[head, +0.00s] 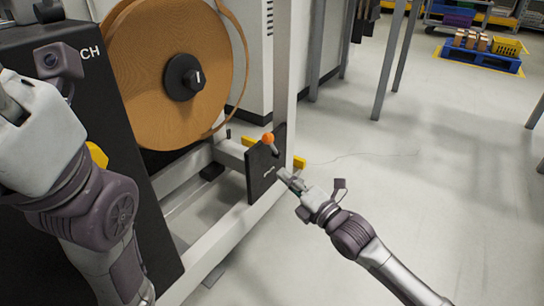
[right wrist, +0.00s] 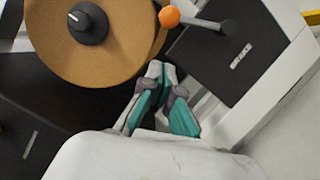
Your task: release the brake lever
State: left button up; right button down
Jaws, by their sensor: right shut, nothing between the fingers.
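The brake lever (head: 272,146) has an orange ball knob and a short dark rod, on a black panel (head: 262,180) fixed to the white machine frame. In the right wrist view the lever's orange knob (right wrist: 169,16) is at the top, with its rod running right to a dark pivot on the black panel (right wrist: 240,60). My right gripper (head: 281,173) is shut and empty, in front of the panel, below the knob and apart from it. Its fingertips show in the right wrist view (right wrist: 161,66). My left arm is at the left; I cannot make out its fingers.
A large brown roll of edge band (head: 140,75) on a dark hub stands above and left of the lever. A black machine housing (head: 150,225) is at the left. Grey posts stand behind. A blue pallet (head: 480,58) lies at the back right. The floor at right is clear.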

aim_at(273, 146)
jog(key=w+a+r+b, duration=0.2)
jog(key=w+a+b, duration=0.1)
jog(key=w+b, duration=0.3)
jog(key=w, duration=0.2)
jog(key=shift+w+a, duration=0.15)
jog(key=shift+w, duration=0.15)
